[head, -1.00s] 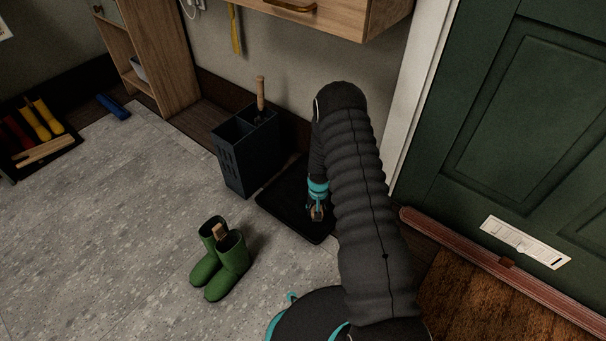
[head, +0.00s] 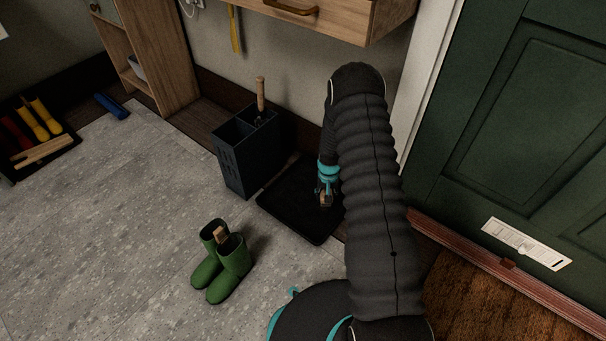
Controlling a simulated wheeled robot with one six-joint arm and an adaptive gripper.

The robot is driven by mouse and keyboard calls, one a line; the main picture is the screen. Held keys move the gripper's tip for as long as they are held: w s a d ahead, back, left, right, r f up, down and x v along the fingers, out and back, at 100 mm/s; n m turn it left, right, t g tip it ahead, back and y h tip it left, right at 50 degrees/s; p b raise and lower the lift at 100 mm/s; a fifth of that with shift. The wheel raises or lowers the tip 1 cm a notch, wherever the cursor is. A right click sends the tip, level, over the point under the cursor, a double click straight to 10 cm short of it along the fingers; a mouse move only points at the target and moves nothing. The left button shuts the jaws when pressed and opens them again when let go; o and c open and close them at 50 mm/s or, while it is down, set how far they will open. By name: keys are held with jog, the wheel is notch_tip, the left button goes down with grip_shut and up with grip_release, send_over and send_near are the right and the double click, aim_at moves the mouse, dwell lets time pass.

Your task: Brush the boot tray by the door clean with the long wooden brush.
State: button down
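The black boot tray (head: 293,222) lies flat on the floor by the wall, left of the green door. My gripper (head: 325,198) is low over the right part of the tray, pointing down. It looks shut on a small brown wooden piece, which I take for the wooden brush (head: 325,202); most of it is hidden by the gripper. I cannot tell whether its bristles touch the tray. My arm covers the tray's right edge. No dirt can be made out on the dark tray.
A dark bin (head: 246,150) holding a wooden-handled tool (head: 261,95) stands against the tray's left side. Green boots (head: 224,262), with something wooden in one, stand in front. A wooden drawer unit (head: 335,20) overhangs behind. The green door (head: 530,130) is right.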

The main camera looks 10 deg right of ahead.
jog(key=shift+r+p, duration=0.5)
jog(key=shift+r, duration=0.9)
